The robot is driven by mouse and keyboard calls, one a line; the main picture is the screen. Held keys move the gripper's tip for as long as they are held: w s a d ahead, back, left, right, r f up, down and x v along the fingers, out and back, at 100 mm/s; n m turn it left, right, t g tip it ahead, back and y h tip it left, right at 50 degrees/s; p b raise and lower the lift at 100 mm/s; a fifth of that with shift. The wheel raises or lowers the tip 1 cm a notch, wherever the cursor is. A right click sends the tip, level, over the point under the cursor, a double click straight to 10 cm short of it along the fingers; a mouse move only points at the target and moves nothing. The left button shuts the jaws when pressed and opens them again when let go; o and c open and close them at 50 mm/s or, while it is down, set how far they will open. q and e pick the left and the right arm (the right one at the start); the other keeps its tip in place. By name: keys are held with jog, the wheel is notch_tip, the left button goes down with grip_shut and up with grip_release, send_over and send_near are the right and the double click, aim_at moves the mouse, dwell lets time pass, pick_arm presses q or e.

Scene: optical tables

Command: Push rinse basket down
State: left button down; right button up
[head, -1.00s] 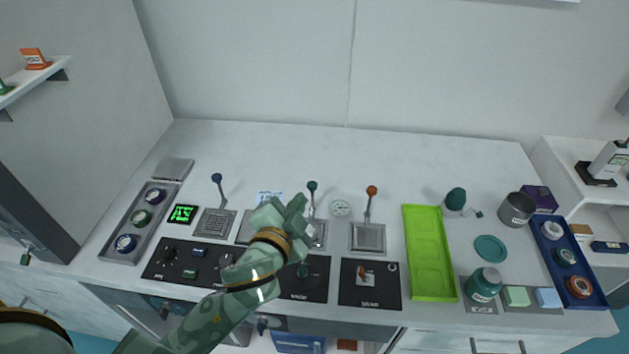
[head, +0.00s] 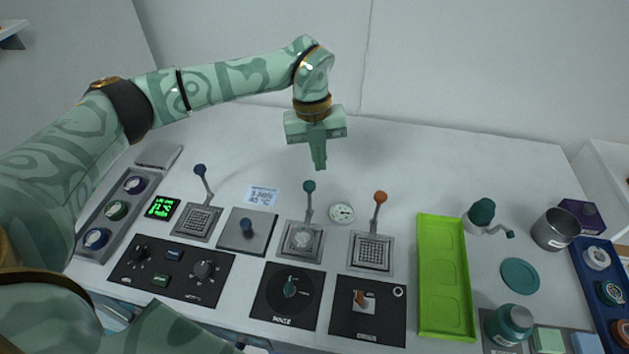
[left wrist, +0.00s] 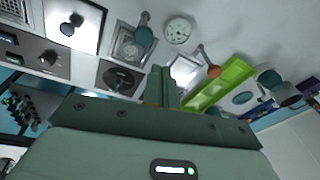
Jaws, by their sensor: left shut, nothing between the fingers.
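The middle basket (head: 302,239), set in a square grey frame behind a dial panel (head: 288,294) whose label seems to read "RINSE", has a lever with a teal knob (head: 309,187). In the left wrist view the teal knob (left wrist: 144,36) shows over its basket (left wrist: 126,47). My left gripper (head: 319,165) is shut and empty, its fingers pointing down just behind the teal knob as seen in the head view. They look apart from the knob; their exact height is unclear. My right gripper is out of view.
Similar basket units stand on both sides, with a blue-knobbed lever (head: 200,171) and an orange-knobbed lever (head: 380,197). A round gauge (head: 341,213) sits between the teal and orange levers. A green tray (head: 443,270) lies to the right. The back of the table is clear.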

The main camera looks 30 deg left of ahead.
aim_at(309, 182)
pick_arm(q)
jog(key=a, duration=0.2)
jog(key=a+r+n+y, duration=0.1)
jog(key=shift+w+r, duration=0.1)
jog(key=shift+w, duration=0.3)
jog(key=f+b, duration=0.6)
jog(key=f, duration=0.1)
jog(key=shift+s+d+f, duration=0.1)
jog(key=shift+s+d, duration=0.1)
jog(key=shift+s, duration=0.1)
notch_tip(309, 182, down, 6)
jog(key=shift+r+b, duration=0.1)
jog(key=shift+b, duration=0.9)
jog(key=shift+w+a+r, duration=0.3)
jog(key=shift+w+a, duration=0.15)
jog(key=shift+w, duration=0.2)
jog(key=shift+w+a+r, duration=0.3)
jog(key=shift+w+a, duration=0.15)
jog(key=shift+w, duration=0.15)
